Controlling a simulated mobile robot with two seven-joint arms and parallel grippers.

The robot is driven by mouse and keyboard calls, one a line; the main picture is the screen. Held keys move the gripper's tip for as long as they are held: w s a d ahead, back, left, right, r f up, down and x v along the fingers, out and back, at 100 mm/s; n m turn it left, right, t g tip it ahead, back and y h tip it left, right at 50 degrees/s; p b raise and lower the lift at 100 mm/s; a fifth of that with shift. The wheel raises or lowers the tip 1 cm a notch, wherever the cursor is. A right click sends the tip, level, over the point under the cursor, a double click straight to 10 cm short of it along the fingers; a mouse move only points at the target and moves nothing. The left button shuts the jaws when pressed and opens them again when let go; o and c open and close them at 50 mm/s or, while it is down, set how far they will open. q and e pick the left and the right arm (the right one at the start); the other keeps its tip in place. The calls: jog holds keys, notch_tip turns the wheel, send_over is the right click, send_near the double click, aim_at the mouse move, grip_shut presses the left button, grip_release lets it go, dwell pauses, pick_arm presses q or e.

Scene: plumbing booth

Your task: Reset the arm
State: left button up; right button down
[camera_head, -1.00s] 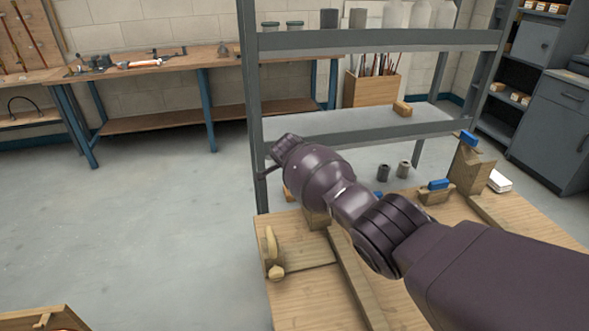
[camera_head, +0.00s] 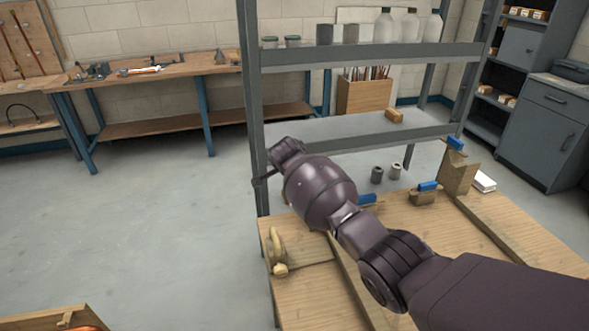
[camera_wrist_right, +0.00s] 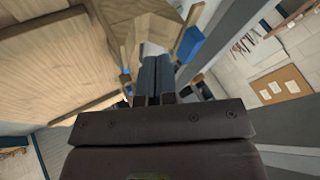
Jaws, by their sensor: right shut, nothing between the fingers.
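My right arm reaches in from the lower right of the head view, over the wooden worktable (camera_head: 420,285), with its wrist end near the left post of the grey rack (camera_head: 370,55). Its fingers are not clear in that view. In the right wrist view my right gripper (camera_wrist_right: 155,66) is shut and empty, its two dark fingers side by side. A wooden block with blue parts (camera_wrist_right: 189,44) lies just beyond the fingertips there; I cannot tell whether they touch it. My left gripper is not in view.
Wooden blocks with blue pieces (camera_head: 427,190) stand at the table's back edge. A yellowish curved object (camera_head: 278,250) is at its left edge. Jars and bottles (camera_head: 408,27) stand on the rack. The floor (camera_head: 140,230) at left is open.

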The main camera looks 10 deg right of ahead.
jog(key=a+r+n+t+y, duration=0.2)
jog(key=r+n+t+y, duration=0.1)
jog(key=r+n, duration=0.3)
jog(key=a+r+n+t+y, duration=0.2)
jog(key=r+n+t, duration=0.2)
jog(key=r+n, duration=0.25)
jog(key=s+d+f+h, duration=0.1)
jog(key=s+d+f, duration=0.7)
jog(key=s, duration=0.7)
jog(key=s+d+f+n+g, duration=0.1)
jog(key=s+d+f, duration=0.6)
jog(key=s+f, duration=0.4)
jog(key=s+d+f+g+h, duration=0.1)
jog(key=s+d+f, duration=0.7)
jog(key=s, duration=1.1)
jog(key=shift+d+f+n+h, duration=0.3)
jog(key=shift+d+f+n, duration=0.05)
jog(key=shift+f, duration=0.5)
